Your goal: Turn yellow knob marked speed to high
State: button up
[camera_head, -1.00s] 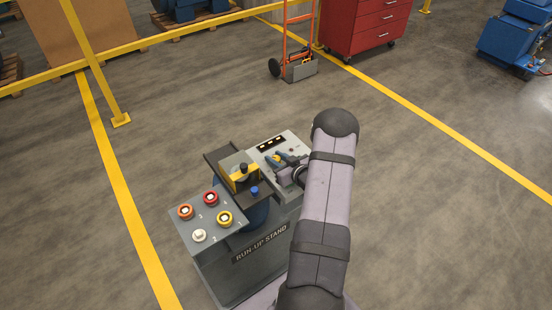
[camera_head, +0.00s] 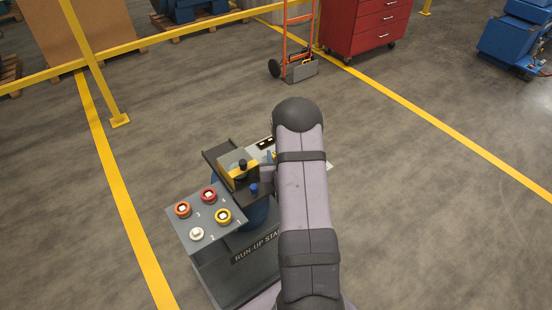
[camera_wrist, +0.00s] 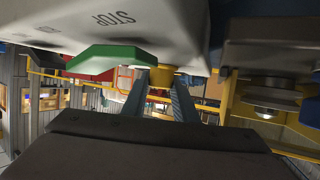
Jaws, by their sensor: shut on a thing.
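In the wrist view, my gripper (camera_wrist: 160,80) has its two blue-grey fingers on either side of a yellow knob (camera_wrist: 175,78), under a pale panel (camera_wrist: 190,20) seen upside down. The fingers are shut on the knob. The knob's marking and pointer are not legible. In the head view, my arm covers the gripper and most of the right-hand panel (camera_head: 264,144) of the run-up stand.
A green lever (camera_wrist: 100,60) is close beside the fingers, near the printed word STOP. The stand's left panel (camera_head: 205,240) bears several coloured buttons. A black-knobbed yellow block (camera_head: 240,175) stands between the panels.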

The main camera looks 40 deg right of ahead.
jog(key=shift+m+h, duration=0.5)
jog(key=shift+h, duration=0.1)
jog(key=shift+g+b, duration=0.3)
jog(key=o, duration=1.1)
jog(key=shift+c, duration=0.2)
jog(key=shift+b+v, duration=1.05)
jog(key=shift+v, duration=2.65)
